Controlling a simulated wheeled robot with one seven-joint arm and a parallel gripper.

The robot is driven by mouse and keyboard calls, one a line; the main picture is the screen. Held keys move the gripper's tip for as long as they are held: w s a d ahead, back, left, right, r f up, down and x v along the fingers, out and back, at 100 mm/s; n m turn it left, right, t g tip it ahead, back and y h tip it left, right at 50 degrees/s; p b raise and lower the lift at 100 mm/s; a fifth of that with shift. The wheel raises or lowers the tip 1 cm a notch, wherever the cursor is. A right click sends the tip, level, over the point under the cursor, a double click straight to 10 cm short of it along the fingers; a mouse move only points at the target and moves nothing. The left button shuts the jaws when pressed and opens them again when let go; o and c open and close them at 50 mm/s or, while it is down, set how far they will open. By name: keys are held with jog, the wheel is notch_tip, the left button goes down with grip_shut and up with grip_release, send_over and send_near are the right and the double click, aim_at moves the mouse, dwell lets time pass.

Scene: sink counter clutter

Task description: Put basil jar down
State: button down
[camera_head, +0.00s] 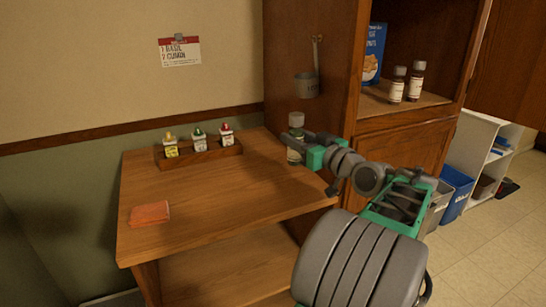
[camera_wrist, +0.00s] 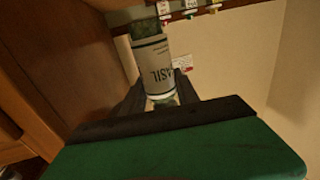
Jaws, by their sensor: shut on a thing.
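The basil jar (camera_head: 296,127) is a clear jar with green contents and a pale cap, at the right end of the wooden table beside the cabinet side. In the wrist view the jar (camera_wrist: 154,68) shows a white label reading "ASIL". My gripper (camera_wrist: 155,92) is shut on the jar, one dark finger on each side. In the head view my gripper (camera_head: 305,147) reaches in from the right and covers part of the jar. I cannot tell whether the jar's base touches the table.
The wooden table (camera_head: 190,240) has a rack (camera_head: 205,158) with three small colour-topped containers at the back and a folded orange cloth (camera_head: 150,214) at left. The table's middle is clear. Two bottles (camera_head: 397,85) stand on the cabinet shelf. A note (camera_head: 180,52) hangs on the wall.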

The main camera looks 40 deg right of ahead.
jog(key=w+f, duration=0.2)
jog(key=f, duration=0.1)
jog(key=w+f, duration=0.3)
jog(key=w+a+f, duration=0.1)
jog(key=w+f, duration=0.1)
jog(key=f, duration=0.1)
jog(key=shift+w+a+f, duration=0.1)
jog(key=shift+w+f, duration=0.1)
jog(key=shift+f, duration=0.35)
jog(key=shift+f, duration=0.1)
jog(key=shift+f+b, duration=0.15)
jog(key=shift+b, duration=0.25)
jog(key=c, duration=0.9)
grip_release()
